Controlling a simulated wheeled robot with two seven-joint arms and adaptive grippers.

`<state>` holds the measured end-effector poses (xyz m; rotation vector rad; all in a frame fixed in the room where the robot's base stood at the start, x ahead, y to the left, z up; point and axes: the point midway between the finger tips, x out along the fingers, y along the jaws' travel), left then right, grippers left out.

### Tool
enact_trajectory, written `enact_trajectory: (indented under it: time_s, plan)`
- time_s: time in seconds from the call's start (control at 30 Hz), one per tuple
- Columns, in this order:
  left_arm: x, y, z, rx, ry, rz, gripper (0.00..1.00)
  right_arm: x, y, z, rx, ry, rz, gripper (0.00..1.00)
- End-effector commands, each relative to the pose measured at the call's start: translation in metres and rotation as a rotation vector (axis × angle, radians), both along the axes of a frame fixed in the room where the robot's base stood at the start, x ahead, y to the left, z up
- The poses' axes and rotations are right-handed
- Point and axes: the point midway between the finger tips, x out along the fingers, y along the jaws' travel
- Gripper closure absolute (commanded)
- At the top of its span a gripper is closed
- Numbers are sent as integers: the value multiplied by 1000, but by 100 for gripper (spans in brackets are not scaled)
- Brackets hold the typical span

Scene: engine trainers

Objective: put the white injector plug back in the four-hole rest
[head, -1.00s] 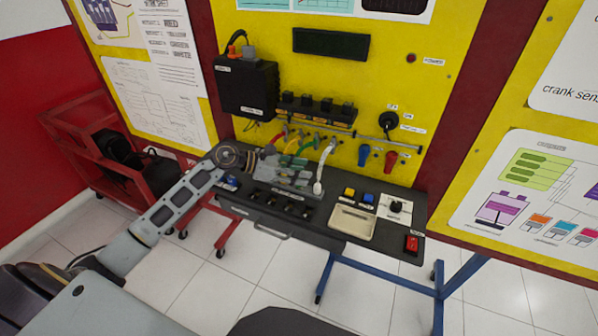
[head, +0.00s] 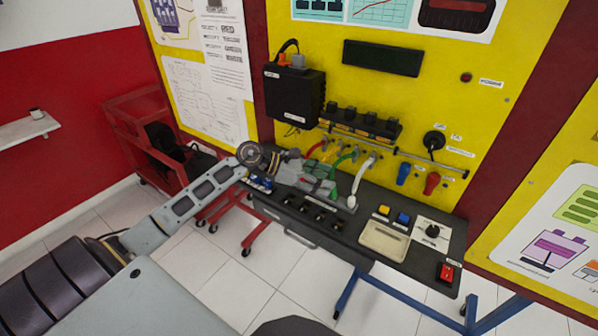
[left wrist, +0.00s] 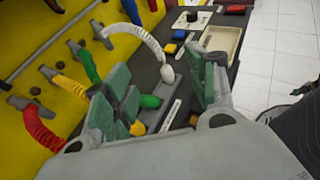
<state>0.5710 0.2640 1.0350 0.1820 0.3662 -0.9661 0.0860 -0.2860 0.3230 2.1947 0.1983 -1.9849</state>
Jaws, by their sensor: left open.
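The white injector plug (head: 352,202) hangs down from its pale curved hose at the right end of the row of plugs on the dark bench. It also shows in the left wrist view (left wrist: 167,74), beyond my fingertips. My left gripper (head: 318,181) is over the bench, just left of the white plug. In the left wrist view its green-padded fingers (left wrist: 163,90) are apart, with the green plug (left wrist: 150,101) showing between them and nothing clearly held. I cannot pick out the four-hole rest for certain; my gripper covers part of the bench. My right gripper is not in view.
Red, yellow and green hoses run close beside the left gripper under the yellow panel. Black knobs (head: 312,212) line the bench front. A beige tray (head: 384,239), yellow and blue buttons and a red switch (head: 446,271) are on the right. A red cart (head: 150,135) stands left.

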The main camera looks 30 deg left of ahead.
Motion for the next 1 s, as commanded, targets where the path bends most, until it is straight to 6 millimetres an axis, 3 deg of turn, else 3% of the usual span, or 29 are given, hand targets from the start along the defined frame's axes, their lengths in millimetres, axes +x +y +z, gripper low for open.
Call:
enact_trajectory:
  time_s: [0.6,1.0]
  plan:
    - [-31,46,22,1,0,1,43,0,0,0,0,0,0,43]
    - [-40,60,30,1,-1,0,43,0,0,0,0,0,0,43]
